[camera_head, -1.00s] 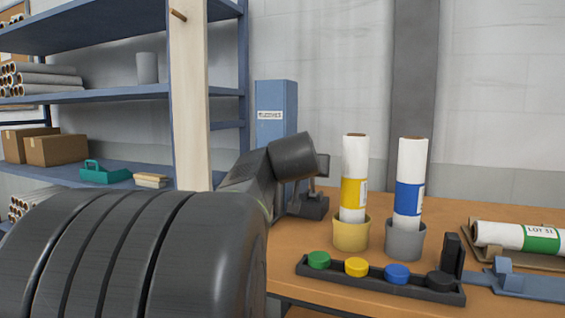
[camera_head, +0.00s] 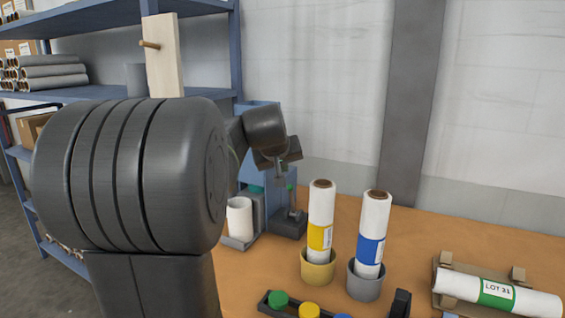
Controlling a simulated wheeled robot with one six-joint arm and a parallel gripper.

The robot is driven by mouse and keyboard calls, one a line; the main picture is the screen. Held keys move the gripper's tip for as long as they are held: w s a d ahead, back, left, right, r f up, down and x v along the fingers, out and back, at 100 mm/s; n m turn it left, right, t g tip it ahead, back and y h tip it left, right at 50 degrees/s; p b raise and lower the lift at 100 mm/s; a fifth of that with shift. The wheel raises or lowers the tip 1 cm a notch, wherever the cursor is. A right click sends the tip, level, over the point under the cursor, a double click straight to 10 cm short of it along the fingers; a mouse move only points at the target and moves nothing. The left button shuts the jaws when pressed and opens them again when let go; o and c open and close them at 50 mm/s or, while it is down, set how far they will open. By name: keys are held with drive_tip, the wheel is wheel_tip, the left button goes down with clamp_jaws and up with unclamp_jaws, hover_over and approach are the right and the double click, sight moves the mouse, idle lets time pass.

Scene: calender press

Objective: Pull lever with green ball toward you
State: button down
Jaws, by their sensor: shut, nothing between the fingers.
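The lever with a small green ball (camera_head: 290,187) stands upright on a dark base (camera_head: 288,223) at the back of the orange-brown table. My gripper (camera_head: 282,176) is just above and slightly left of the green ball, shut and empty. It is small in view, and I cannot tell whether it touches the ball. My own dark arm fills the left middle of the picture and hides what lies behind it.
A white cylinder (camera_head: 239,218) stands left of the lever base. A yellow-banded roll (camera_head: 320,215) and a blue-banded roll (camera_head: 372,235) stand in cups to the right. A button tray (camera_head: 265,306) is in front. A LOT 31 roll (camera_head: 497,292) lies at right.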

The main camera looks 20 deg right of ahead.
hover_over(292, 201)
drive_tip(key=a, duration=0.1)
drive_tip(key=f, duration=0.6)
drive_tip(key=shift+w+a+f, duration=0.15)
drive_tip(key=shift+w+f, duration=0.1)
drive_tip(key=shift+f, duration=0.15)
drive_tip(key=shift+s+f+b, duration=0.1)
drive_tip(key=shift+f+b, duration=0.05)
drive_tip(key=shift+b, duration=0.25)
